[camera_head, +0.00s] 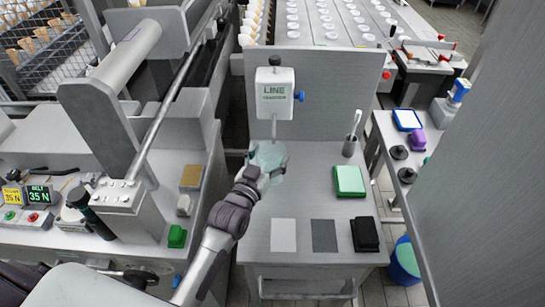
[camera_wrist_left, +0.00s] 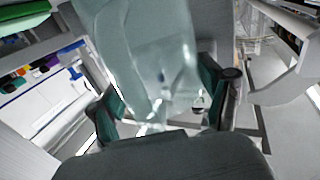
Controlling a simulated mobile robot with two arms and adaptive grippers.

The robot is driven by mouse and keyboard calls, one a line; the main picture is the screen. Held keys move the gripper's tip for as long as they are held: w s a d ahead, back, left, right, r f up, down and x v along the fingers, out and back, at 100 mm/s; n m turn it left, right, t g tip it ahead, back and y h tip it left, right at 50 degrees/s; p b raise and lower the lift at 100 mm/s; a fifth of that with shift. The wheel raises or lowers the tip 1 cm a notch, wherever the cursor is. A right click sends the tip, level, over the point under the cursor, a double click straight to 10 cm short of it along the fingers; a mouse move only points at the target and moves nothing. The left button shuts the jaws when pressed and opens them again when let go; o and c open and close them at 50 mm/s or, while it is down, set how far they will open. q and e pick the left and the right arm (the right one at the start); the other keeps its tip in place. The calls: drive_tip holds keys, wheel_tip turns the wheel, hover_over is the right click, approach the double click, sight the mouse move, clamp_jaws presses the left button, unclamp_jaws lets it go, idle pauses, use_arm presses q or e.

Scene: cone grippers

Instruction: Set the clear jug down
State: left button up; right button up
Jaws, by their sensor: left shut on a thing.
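The clear jug (camera_head: 270,155) is pale, see-through and greenish, above the grey worktable (camera_head: 305,205). My left gripper (camera_head: 262,172) is shut on it from the near side. In the left wrist view the jug (camera_wrist_left: 150,65) fills the upper middle, between the two green-padded fingers of my left gripper (camera_wrist_left: 165,100). In the head view the jug overlaps the lower end of the thin tube under the white LINE dispenser (camera_head: 275,88). I cannot tell whether its base touches the table. My right gripper is in neither view.
A green block (camera_head: 349,181), a black block (camera_head: 365,234), a light square (camera_head: 283,235) and a dark square (camera_head: 324,236) are on the worktable. A cup with a brush (camera_head: 350,146) stands at its back right. A grey upright panel closes the back.

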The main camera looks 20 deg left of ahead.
sight(276, 153)
use_arm(q)
drive_tip(key=shift+w+d, duration=0.15)
drive_tip(key=shift+w, duration=0.75)
drive_tip(key=shift+f, duration=1.7)
drive_tip(key=shift+f, duration=0.1)
drive_tip(key=o, duration=1.5)
drive_tip(key=shift+f, duration=0.1)
drive_tip(key=shift+c, duration=0.2)
drive_tip(key=shift+r, duration=0.25)
drive_tip(key=s, duration=0.4)
drive_tip(key=s+a, duration=0.1)
drive_tip(key=s, duration=0.7)
drive_tip(key=shift+a+b, duration=0.2)
drive_tip(key=shift+b, duration=0.2)
drive_tip(key=shift+f, duration=0.1)
